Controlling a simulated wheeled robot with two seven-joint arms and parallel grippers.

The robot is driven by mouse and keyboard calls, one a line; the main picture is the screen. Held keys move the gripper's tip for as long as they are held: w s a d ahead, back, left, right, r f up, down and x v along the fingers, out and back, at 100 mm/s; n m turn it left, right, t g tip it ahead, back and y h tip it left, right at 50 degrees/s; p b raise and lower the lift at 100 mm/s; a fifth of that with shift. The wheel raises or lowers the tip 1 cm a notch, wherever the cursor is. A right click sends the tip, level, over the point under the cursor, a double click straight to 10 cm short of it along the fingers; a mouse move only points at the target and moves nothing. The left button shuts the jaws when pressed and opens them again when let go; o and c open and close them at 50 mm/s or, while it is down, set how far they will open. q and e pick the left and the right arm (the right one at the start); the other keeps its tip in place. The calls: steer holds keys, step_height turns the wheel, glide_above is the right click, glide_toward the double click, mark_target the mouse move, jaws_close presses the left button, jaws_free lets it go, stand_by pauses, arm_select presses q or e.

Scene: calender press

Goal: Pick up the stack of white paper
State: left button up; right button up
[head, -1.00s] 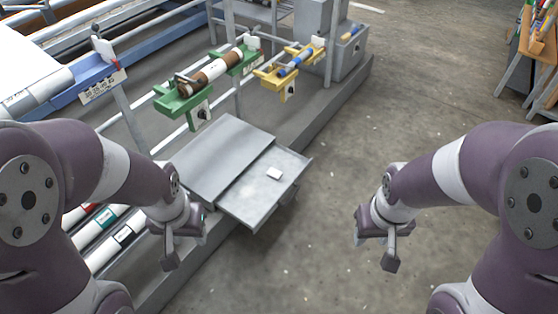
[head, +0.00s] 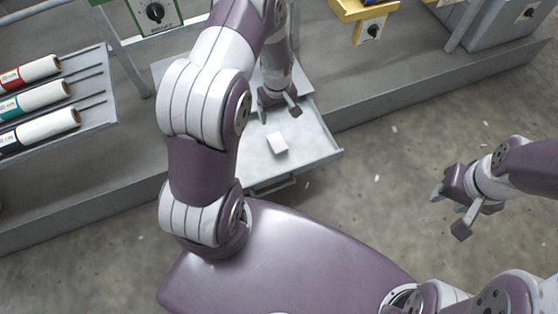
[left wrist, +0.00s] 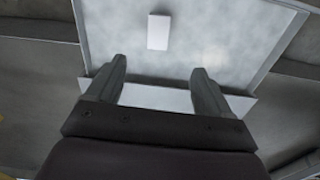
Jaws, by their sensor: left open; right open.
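The stack of white paper (head: 278,143) is a small white block lying in the open grey drawer (head: 312,138). It also shows in the left wrist view (left wrist: 158,32), flat on the drawer floor beyond the fingertips. My left gripper (head: 278,108) is open and empty over the back part of the drawer, apart from the paper. In the left wrist view its two fingers (left wrist: 158,78) are spread, with the paper ahead of the gap between them. My right gripper (head: 452,212) is open and empty over the bare floor at the right.
The grey cabinet top (head: 165,68) is partly hidden behind my left arm. A rack at the left holds several labelled rolls (head: 40,97). The floor at the right is clear.

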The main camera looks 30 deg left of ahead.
arm_select(q)
steer(key=n+b, duration=0.1)
steer(key=b, duration=0.4)
glide_above(277, 142)
steer(key=f, duration=1.3)
steer(key=shift+s+f, duration=0.2)
steer(key=f+b, duration=0.1)
steer(key=f, duration=0.1)
steer(key=f+b, duration=0.2)
steer(key=f, duration=0.1)
steer(key=shift+w+d+f, duration=0.1)
steer(key=shift+w+f, duration=0.1)
steer(key=shift+f, duration=0.1)
steer(key=shift+r, duration=0.15)
steer(key=c, duration=1.1)
arm_select(e)
step_height(277, 142, down, 10)
